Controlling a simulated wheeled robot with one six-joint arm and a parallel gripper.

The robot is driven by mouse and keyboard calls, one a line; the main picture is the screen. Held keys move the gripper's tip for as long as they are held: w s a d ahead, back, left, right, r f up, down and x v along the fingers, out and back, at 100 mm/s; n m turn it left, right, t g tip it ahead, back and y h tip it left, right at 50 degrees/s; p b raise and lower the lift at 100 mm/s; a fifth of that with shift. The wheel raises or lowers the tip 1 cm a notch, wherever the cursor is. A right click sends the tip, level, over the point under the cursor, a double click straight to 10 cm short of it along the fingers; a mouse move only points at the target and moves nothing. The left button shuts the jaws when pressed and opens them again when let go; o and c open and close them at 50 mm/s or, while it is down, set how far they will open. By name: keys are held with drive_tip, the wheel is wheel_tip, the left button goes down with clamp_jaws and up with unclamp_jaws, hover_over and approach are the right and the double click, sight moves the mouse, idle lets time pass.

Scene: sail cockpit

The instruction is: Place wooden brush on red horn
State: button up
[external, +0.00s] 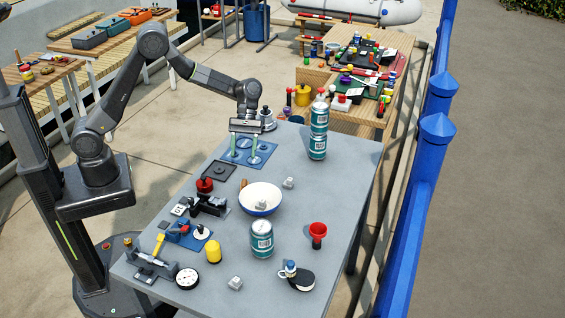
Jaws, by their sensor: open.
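The red horn (317,231) stands on the right part of the grey table, its wide mouth up and its dark lower end down. I cannot pick out the wooden brush for certain. A small brown piece (244,183) shows at the left rim of the white bowl and may be part of it. My gripper (244,152) is open, pointing down over the blue panel at the far left of the table. Its two fingers are spread, with nothing visible between them. It is well apart from the red horn, with the bowl partway between.
The white bowl (273,190) holds a small grey item. Teal cans stand stacked (317,146) at the back and singly (262,240) in front. A yellow cylinder (213,251), a round gauge (187,278) and a black oval item (301,280) stand nearer. Table right of the bowl is mostly clear.

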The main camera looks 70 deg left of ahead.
drive_tip(key=a+f+h, duration=0.1)
drive_tip(key=w+a+f+h, duration=0.1)
drive_tip(key=h, duration=0.1)
drive_tip(key=w+a+f+g+h+b, duration=0.1)
drive_tip(key=a+f, duration=0.1)
drive_tip(key=shift+w+a+f+h, duration=0.1)
drive_tip(key=shift+w+h, duration=0.05)
drive_tip(key=shift+h, duration=0.15)
drive_tip(key=shift+w+a+f+h, duration=0.1)
drive_tip(key=shift+w+a+h, duration=0.05)
drive_tip(key=shift+a+h, duration=0.15)
drive_tip(key=shift+d+f, duration=0.1)
drive_tip(key=shift+d, duration=0.05)
drive_tip(key=p, duration=0.1)
approach(245, 185)
drive_tip(key=f, duration=0.1)
drive_tip(key=d+f, duration=0.1)
drive_tip(key=f, duration=0.1)
drive_tip(key=shift+s+d, duration=0.2)
drive_tip(key=shift+s, duration=0.15)
drive_tip(key=shift+a+f+p+x, duration=0.15)
drive_tip(key=shift+p+x, duration=0.3)
drive_tip(key=shift+x, duration=1.1)
drive_tip(key=shift+a+f+p+x, duration=0.15)
drive_tip(key=shift+p+x, duration=0.3)
drive_tip(key=shift+x, duration=1.1)
drive_tip(key=c, duration=1.1)
drive_tip(key=shift+c, duration=0.2)
